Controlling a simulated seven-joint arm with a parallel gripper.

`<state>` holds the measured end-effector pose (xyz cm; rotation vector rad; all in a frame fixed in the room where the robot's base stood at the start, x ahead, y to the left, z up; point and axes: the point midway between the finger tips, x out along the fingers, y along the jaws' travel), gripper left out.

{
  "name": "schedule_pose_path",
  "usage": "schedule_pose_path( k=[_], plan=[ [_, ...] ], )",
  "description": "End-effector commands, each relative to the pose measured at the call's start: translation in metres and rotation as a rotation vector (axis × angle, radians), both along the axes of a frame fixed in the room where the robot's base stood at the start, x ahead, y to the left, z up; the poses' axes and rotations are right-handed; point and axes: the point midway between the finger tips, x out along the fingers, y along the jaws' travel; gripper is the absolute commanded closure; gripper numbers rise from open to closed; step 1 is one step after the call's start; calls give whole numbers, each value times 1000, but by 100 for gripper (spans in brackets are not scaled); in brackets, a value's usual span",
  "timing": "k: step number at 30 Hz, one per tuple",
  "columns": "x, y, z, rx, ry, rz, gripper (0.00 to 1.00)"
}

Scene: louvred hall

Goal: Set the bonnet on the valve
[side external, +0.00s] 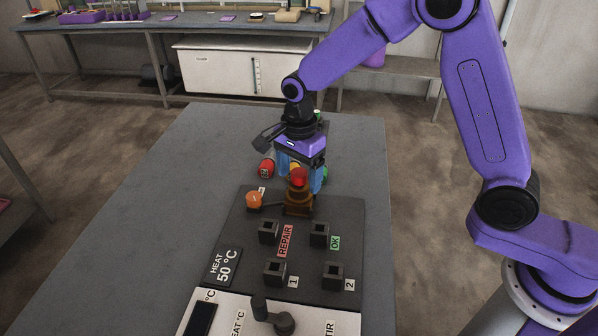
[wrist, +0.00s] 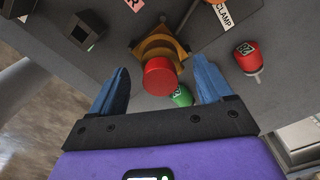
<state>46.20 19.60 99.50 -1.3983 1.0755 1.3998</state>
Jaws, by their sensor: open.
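A bronze-brown part (side external: 298,203) with a red round top (side external: 299,178) stands upright at the far end of the dark panel. I cannot tell where valve and bonnet divide in it. In the wrist view the red top (wrist: 159,76) shows between my fingers, with the bronze part (wrist: 150,46) behind it. My gripper (side external: 303,177), with blue fingers, is open, one finger on either side of the red top with gaps between. Fingers and wrist hide part of what is behind.
An orange knob (side external: 253,200) sits left of the bronze part. Square black sockets (side external: 269,232) marked REPAIR, OK, 1 and 2 are nearer the camera. The grey table's left side is clear.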

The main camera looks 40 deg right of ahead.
Motion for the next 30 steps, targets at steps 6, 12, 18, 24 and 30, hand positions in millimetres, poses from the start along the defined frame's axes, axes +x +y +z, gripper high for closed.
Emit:
schedule_pose_path(
  k=[6, 12, 18, 24, 30],
  plan=[
    [1, 0, 20, 2, -5, 0, 21],
    [1, 0, 40, 2, -5, 0, 21],
    [0, 0, 49, 1, -2, 0, 21],
    [0, 0, 50, 0, -1, 0, 21],
    [1, 0, 57, 2, -4, 0, 21]
  ],
)
